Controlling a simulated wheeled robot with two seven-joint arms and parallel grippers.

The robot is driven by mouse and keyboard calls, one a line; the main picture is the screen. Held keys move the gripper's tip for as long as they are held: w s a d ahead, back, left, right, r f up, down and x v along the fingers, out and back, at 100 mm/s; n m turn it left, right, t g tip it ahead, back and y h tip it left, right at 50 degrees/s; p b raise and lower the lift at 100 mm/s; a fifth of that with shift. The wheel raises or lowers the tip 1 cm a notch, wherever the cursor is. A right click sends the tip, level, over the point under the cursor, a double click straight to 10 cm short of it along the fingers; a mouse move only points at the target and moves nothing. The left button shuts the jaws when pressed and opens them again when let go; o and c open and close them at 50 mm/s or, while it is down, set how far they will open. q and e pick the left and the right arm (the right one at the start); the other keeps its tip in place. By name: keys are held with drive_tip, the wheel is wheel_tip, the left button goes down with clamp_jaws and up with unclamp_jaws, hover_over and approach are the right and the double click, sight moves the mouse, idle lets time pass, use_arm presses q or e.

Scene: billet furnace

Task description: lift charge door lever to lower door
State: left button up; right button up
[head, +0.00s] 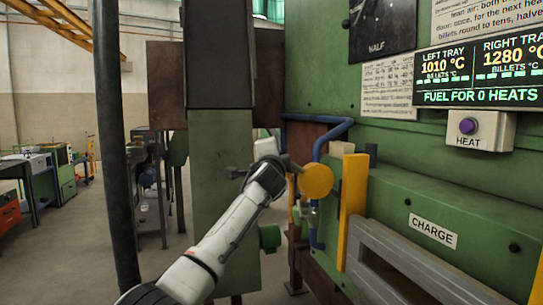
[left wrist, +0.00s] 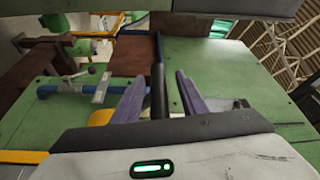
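In the head view my left gripper (head: 289,164) is at a yellow round disc (head: 316,181), in front of the green furnace side; the disc partly hides the fingers. In the left wrist view the two purple fingers (left wrist: 160,78) stand apart. A dark rod (left wrist: 158,75), perhaps the lever's shaft, runs between them in the picture, with gaps on both sides near the tips. I cannot tell whether it touches either finger. A CHARGE label (head: 433,233) is on the furnace to the right, above a grey slatted frame (head: 400,262). My right gripper is not in view.
A blue pipe (head: 318,140) bends close behind the disc, and a yellow upright bar (head: 352,195) stands right of it. A green column (head: 221,180) is behind my left arm. A purple HEAT button (head: 468,126) is under the display (head: 480,72). Open floor lies at left.

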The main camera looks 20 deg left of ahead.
use_arm(q)
drive_tip(key=shift+s+d+r+h, duration=0.1)
drive_tip(key=shift+d+r+h, duration=0.25)
drive_tip(key=shift+d, duration=0.2)
drive_tip(key=shift+s+d+f+b, duration=0.1)
drive_tip(key=shift+s+f+b, duration=0.1)
drive_tip(key=shift+s+b, duration=0.15)
drive_tip(key=b+v, duration=0.2)
drive_tip(key=v, duration=0.7)
drive_tip(key=shift+s+a+f, duration=0.15)
drive_tip(key=shift+a+f, duration=0.1)
drive_tip(key=shift+a, duration=0.1)
